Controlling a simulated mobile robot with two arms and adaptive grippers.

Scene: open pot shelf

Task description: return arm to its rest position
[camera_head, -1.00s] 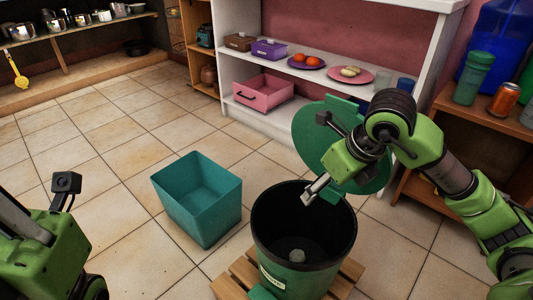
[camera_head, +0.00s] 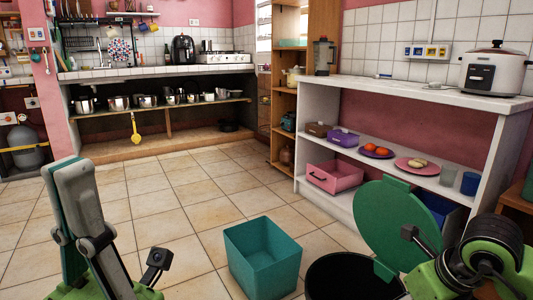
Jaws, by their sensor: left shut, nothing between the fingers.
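My left gripper (camera_head: 72,172) points upward at the lower left, its grey and dark green fingers together with nothing between them. It is clear of every object, over the tiled floor in the picture. My right arm (camera_head: 482,255) comes in at the lower right, beside the open green lid (camera_head: 397,222) of a dark bin (camera_head: 340,280). The right gripper's fingers are not visible at the lower edge. The bin is cut off by the frame, and its inside looks dark.
A teal open box (camera_head: 263,262) stands on the floor left of the bin. A white shelf (camera_head: 325,200) holds a pink drawer box (camera_head: 333,176), a purple box and plates of food. A rice cooker (camera_head: 494,70) stands on top. Pots (camera_head: 118,102) line the far shelf. The middle floor is clear.

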